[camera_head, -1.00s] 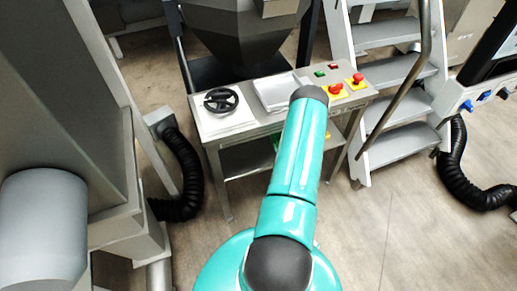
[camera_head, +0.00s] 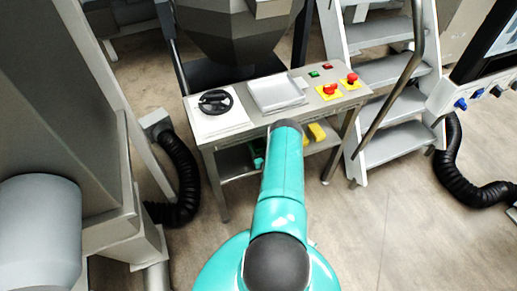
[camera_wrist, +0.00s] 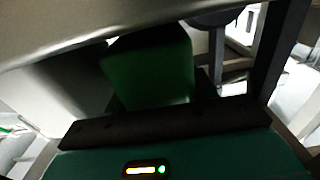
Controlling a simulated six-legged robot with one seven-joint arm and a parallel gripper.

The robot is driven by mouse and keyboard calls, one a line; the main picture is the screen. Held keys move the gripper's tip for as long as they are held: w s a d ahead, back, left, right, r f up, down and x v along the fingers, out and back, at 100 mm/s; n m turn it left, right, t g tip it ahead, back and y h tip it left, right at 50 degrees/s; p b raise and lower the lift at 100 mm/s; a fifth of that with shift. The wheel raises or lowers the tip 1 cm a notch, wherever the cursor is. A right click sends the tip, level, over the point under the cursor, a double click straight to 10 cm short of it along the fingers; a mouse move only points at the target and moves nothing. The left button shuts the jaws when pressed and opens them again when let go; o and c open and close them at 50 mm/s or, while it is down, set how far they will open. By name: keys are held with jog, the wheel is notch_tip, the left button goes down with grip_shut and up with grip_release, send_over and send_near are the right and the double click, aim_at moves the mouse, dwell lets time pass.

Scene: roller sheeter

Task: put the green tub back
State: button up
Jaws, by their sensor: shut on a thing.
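The green tub (camera_wrist: 150,72) is in the wrist view, in deep shadow, just beyond the dark edge of my gripper (camera_wrist: 155,108). My gripper is shut on it. The fingertips are too dark to make out. A pale surface slants across the top of that view, above the tub.
A yellow item (camera_head: 317,132) is on the lower shelf, right of my arm. The tabletop has a black handwheel (camera_head: 215,102), a shallow tray (camera_head: 276,92) and red buttons (camera_head: 329,90). White steps (camera_head: 395,138) stand at the right. A black hose (camera_head: 180,180) lies left.

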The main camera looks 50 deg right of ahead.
jog(key=shift+f, duration=0.65)
jog(key=o, duration=1.2)
jog(key=shift+f, duration=0.1)
jog(key=v, duration=1.2)
